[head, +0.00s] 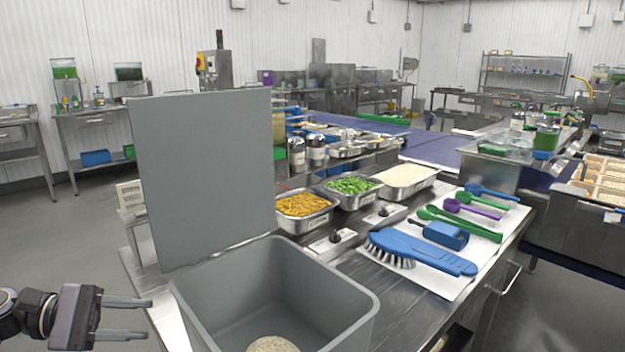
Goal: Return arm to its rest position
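My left gripper (125,319) is at the lower left of the head view. Its two fingers are spread apart with nothing between them. It is beside the grey bin (190,312), to its left and apart from it. My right gripper is not in the view. The grey bin stands open at the bottom middle, with a tall grey panel (205,175) upright behind it. A pale rounded mass (273,344) shows inside the bin, partly cut off by the lower picture edge.
Steel pans of yellow food (303,204), green food (350,185) and white rice-like food (405,174) stand on the counter. A blue brush (420,250) and several coloured spoons lie on a white mat (444,283). Open floor (60,235) lies left.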

